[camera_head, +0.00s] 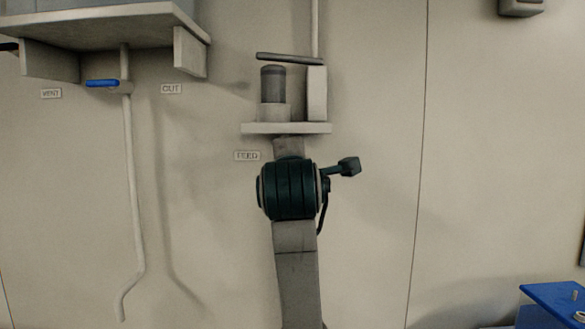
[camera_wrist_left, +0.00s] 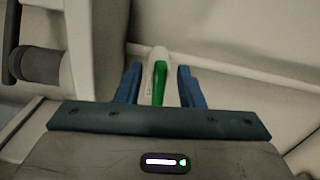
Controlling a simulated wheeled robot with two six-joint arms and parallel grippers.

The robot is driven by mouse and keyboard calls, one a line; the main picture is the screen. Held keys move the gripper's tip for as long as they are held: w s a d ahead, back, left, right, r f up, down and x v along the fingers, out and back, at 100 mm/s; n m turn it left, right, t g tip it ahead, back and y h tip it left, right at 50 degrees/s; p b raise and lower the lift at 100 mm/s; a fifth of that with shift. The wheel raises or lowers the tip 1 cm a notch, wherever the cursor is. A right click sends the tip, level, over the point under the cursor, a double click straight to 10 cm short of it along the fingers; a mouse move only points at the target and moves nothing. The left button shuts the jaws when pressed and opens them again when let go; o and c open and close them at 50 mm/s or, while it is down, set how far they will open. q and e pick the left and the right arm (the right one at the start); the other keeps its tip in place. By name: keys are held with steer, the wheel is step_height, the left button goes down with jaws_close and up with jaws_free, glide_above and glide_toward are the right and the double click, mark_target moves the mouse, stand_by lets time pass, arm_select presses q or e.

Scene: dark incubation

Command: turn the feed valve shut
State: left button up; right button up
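A green handle (camera_wrist_left: 159,85) shows in the left wrist view, end toward me, beside a pale piece (camera_wrist_left: 151,72). It appears to be the feed valve's handle. My left gripper (camera_wrist_left: 160,68) is open, with one blue finger on each side of the handle and a visible gap to each. The FEED label (camera_head: 247,156) is on the wall in the head view. My dark green wrist and grey arm cover the wall just right of this label, hiding the handle and my left fingers there. My right gripper is not in view.
A shelf (camera_head: 286,128) with a grey cylinder (camera_head: 272,92) stands above my wrist. Left of it, a blue lever (camera_head: 103,84) sits on a pipe (camera_head: 133,190) between the VENT (camera_head: 51,93) and OUT labels. A blue box (camera_head: 555,300) is at bottom right.

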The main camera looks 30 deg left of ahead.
arm_select(q)
steer(key=b+v, duration=0.3)
steer(key=v, duration=0.6)
steer(key=o, duration=0.6)
steer(key=shift+c, duration=0.2)
steer(key=o, duration=0.4)
steer(key=shift+w+a+f+n+p, duration=0.1)
steer(key=shift+w+n+p, duration=0.15)
steer(key=shift+n, duration=0.35)
steer(key=shift+c, duration=0.2)
steer(key=shift+o, duration=0.6)
steer(key=n+p, duration=0.1)
steer(key=n, duration=0.1)
steer(key=w+a+f+n+y+p, duration=0.1)
steer(key=n+p, duration=0.1)
steer(key=n, duration=0.1)
steer(key=f+n+t+p, duration=0.1)
steer(key=n, duration=0.1)
steer(key=shift+w+a+n+y, duration=0.15)
steer(key=shift+a+n+y, duration=0.05)
steer(key=shift+n+y, duration=0.2)
steer(key=shift+w+a+r+n+t+y+p, duration=0.2)
steer(key=shift+w+a+r+n+t+p, duration=0.2)
steer(key=shift+w+a+n+p, duration=0.95)
steer(key=shift+w+a+r+n+t+y+p, duration=0.35)
steer(key=shift+w+a+n+p, duration=0.35)
steer(key=shift+n+p, duration=1.25)
steer(key=shift+w+a+r+n+t+y+p, duration=0.1)
steer(key=shift+w+a+r+n+t+p, duration=0.25)
steer(key=shift+w+a+n+p, duration=1)
